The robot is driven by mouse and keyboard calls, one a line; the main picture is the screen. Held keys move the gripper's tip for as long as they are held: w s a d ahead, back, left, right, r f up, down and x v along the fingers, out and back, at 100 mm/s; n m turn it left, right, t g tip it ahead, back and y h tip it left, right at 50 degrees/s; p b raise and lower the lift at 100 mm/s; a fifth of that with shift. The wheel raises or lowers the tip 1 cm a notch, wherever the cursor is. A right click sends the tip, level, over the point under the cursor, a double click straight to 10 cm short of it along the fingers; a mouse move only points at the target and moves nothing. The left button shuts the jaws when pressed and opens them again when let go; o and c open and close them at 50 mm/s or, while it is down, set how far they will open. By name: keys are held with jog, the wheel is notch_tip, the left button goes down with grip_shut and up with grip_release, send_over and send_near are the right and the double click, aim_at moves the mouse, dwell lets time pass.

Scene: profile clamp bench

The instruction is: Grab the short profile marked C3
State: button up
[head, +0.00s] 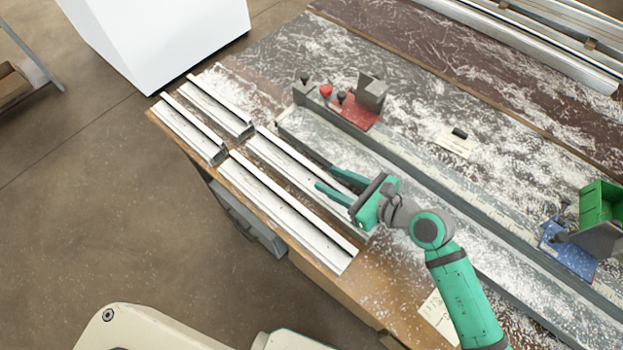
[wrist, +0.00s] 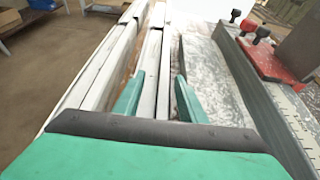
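Several pale metal profiles lie in two rows along the table's left edge. In the head view the shorter ones are at the far end, an outer one (head: 188,130) and an inner one (head: 216,106). Nearer are a longer outer one (head: 285,210) and an inner one (head: 278,153). No C3 mark can be read on any of them. My gripper (head: 326,178) is open and empty over the nearer inner profile. In the wrist view my gripper (wrist: 158,92) has its fingers apart, with the inner row between them in the picture. My gripper hides part of the nearer inner profile.
A long grey rail (head: 455,210) runs right of the profiles. It carries a red clamp (head: 358,112) and a blue clamp (head: 568,250). A green box (head: 600,205) stands at the right. A white cabinet (head: 160,40) stands beyond the table. Pale shavings cover the tabletop.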

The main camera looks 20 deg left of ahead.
aim_at(316, 169)
jog(key=x, duration=0.2)
jog(key=w+x, duration=0.1)
jog(key=x, duration=0.1)
jog(key=shift+w+a, duration=0.1)
jog(key=shift+a, duration=0.05)
jog(key=shift+w+a, duration=0.1)
jog(key=shift+w, duration=0.1)
grip_shut()
jog(key=shift+s, duration=0.1)
